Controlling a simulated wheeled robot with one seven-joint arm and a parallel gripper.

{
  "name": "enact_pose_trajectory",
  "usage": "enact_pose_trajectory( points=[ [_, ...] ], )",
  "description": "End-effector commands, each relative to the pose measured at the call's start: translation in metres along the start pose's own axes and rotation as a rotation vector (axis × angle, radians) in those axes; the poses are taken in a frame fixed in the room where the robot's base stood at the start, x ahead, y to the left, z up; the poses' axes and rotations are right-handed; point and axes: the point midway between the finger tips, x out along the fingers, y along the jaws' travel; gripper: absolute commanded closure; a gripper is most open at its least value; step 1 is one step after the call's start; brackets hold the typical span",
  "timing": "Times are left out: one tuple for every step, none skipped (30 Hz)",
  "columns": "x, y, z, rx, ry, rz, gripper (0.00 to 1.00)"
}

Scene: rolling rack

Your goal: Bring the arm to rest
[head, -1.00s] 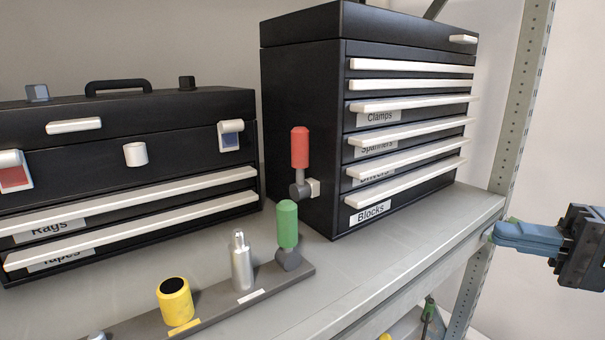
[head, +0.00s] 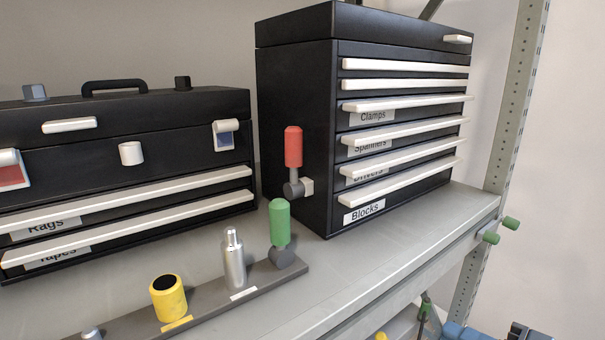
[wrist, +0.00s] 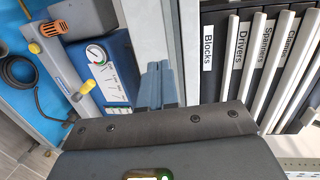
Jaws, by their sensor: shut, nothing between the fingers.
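My gripper (head: 462,332) shows only in part at the bottom right edge of the head view, low in front of the shelf's front edge. In the wrist view its two blue fingers (wrist: 159,84) are together with nothing between them. They are apart from the black tool chest (head: 297,120), whose drawers labelled Blocks, Drivers, Spanners and Clamps appear at the right of the wrist view (wrist: 240,55). Most of my arm is out of the head view.
The grey shelf (head: 400,240) carries the chest, a second black toolbox (head: 75,145), and a rail (head: 215,305) with a yellow ring, a silver cylinder and a green handle. Green knobs (head: 491,237) stick out by the rack post (head: 510,120). A blue device with a gauge (wrist: 105,65) lies left of my fingers.

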Motion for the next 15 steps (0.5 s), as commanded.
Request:
enact_pose_trajectory(
  points=[
    [-0.002,0.024,0.014,-0.005,0.045,0.038,1.00],
    [-0.004,0.035,0.019,-0.015,0.076,0.058,1.00],
    [-0.008,0.050,0.027,-0.032,0.113,0.087,1.00],
    [-0.011,0.060,0.033,-0.046,0.141,0.109,1.00],
    [-0.015,0.070,0.039,-0.063,0.168,0.131,1.00],
    [-0.021,0.083,0.047,-0.086,0.203,0.161,1.00],
    [-0.026,0.091,0.053,-0.107,0.227,0.184,1.00],
    [-0.031,0.100,0.059,-0.127,0.251,0.208,1.00],
    [-0.040,0.110,0.068,-0.159,0.282,0.239,1.00],
    [-0.046,0.118,0.074,-0.183,0.303,0.263,1.00],
    [-0.053,0.124,0.081,-0.211,0.323,0.286,1.00],
    [-0.063,0.132,0.089,-0.248,0.348,0.317,1.00],
    [-0.070,0.137,0.096,-0.278,0.366,0.340,1.00],
    [-0.078,0.141,0.102,-0.310,0.382,0.361,1.00],
    [-0.089,0.146,0.112,-0.352,0.402,0.391,1.00]
  ],
)
